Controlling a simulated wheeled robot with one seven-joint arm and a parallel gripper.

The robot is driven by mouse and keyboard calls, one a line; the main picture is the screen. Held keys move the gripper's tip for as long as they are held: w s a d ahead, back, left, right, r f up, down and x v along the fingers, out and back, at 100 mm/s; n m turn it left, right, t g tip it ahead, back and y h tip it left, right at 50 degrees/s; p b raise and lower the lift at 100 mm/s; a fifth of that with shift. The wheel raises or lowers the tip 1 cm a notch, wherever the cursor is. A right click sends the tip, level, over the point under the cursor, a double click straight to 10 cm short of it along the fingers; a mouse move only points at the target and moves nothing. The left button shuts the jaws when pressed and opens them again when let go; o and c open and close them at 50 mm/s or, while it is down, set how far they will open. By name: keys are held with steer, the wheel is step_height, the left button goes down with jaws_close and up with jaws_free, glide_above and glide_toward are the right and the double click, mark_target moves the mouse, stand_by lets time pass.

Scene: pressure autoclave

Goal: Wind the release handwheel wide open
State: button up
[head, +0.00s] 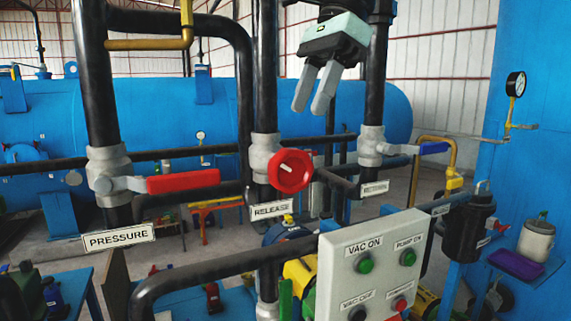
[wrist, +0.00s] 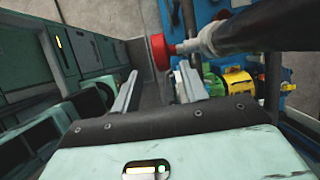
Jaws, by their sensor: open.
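The red release handwheel (head: 290,171) sits on a grey valve body on a black vertical pipe, above the RELEASE label (head: 271,210). It has a pale mark near its middle. In the wrist view the handwheel (wrist: 160,51) shows edge-on, beyond the fingertips. My gripper (head: 311,107) hangs above and slightly right of the handwheel in the head view, fingers pointing down, apart from it. My gripper (wrist: 160,80) is open and empty. How far the wheel is turned cannot be told.
A red lever (head: 183,181) marked PRESSURE is at left, and a blue lever (head: 433,148) at right. A control box (head: 375,270) with buttons stands in front, lower right. Black pipes run beside and below the handwheel. The space in front of the wheel looks clear.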

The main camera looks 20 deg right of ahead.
mark_target(293, 148)
steer(key=p+x, duration=0.1)
steer(key=x, duration=1)
jaws_close()
